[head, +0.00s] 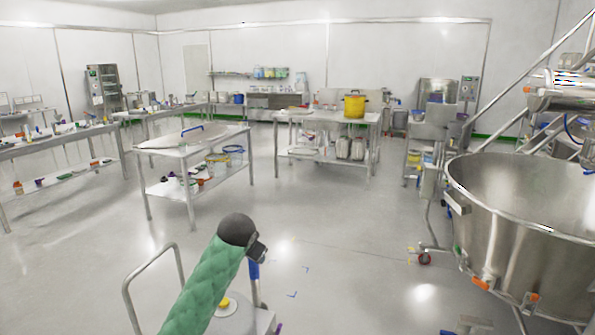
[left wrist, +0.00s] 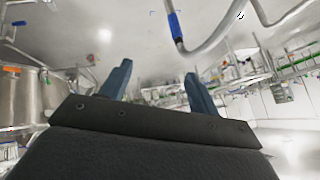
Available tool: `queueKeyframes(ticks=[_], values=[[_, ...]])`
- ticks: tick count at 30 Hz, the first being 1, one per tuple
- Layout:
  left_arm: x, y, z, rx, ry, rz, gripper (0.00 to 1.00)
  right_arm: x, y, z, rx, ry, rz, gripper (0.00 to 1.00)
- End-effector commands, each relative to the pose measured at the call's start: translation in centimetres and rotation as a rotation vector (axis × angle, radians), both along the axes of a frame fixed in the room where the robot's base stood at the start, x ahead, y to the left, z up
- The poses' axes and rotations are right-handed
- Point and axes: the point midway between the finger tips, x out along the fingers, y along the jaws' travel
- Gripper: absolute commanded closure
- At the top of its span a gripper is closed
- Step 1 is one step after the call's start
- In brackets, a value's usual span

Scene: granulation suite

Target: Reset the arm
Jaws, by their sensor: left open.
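My left arm, in a green padded sleeve, rises from the bottom of the head view and ends in a dark rounded wrist. The fingers are hard to make out there. In the left wrist view my left gripper (left wrist: 153,75) has its two blue fingers spread apart, with nothing between them. A grey tube handle with a blue grip (left wrist: 176,27) lies beyond the fingertips and looks apart from them. My right gripper is in neither view.
A cart with a tube handle (head: 150,283) stands just below and beside my arm. A large steel bowl (head: 520,235) fills the right. The floor between is open.

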Motion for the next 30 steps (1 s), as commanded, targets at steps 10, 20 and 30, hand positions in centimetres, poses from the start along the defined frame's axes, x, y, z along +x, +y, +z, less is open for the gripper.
queueKeyframes(ticks=[10,20,30], values=[[-11.0,-0.2,-3.8,-0.125,-0.027,0.07,0.39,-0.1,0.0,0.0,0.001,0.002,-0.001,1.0],[-20.7,0.8,-8.2,-0.188,0.014,0.118,0.39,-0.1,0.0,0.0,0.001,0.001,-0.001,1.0],[-30.5,1.9,-13.7,-0.239,0.122,0.173,0.39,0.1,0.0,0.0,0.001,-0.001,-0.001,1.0]])
